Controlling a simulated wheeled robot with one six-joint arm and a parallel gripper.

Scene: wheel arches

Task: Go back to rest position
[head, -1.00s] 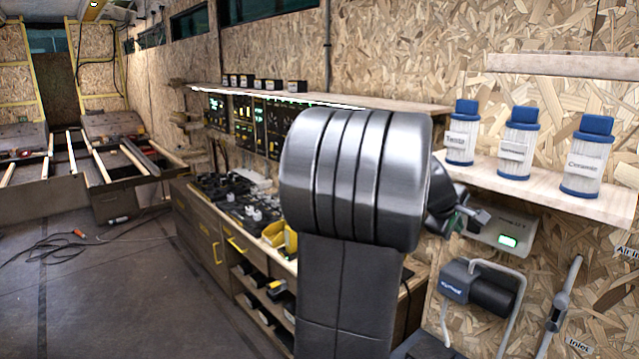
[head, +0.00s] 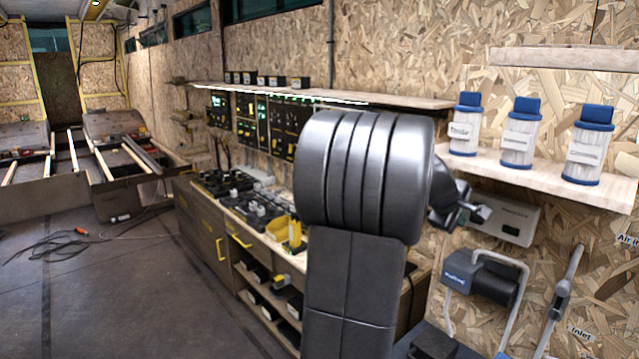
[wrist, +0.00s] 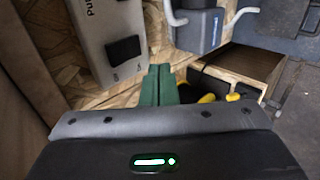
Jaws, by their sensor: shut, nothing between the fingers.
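My gripper (head: 482,213) shows only in part behind my large grey arm joint in the head view, in front of the wall on the right. In the wrist view its two green fingers (wrist: 158,86) lie together, with nothing between them. A white wall box (head: 508,220) is close beside the gripper in the head view. My arm link and joint hide part of the workbench and wall.
Three blue-capped filters, the middle one (head: 521,133) among them, stand on a wooden shelf (head: 610,194) above the gripper. A blue and black pump (head: 485,277) with grey pipes hangs below the box. A workbench (head: 207,229) runs along the wall. The floor (head: 110,300) at left is mostly clear, with cables.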

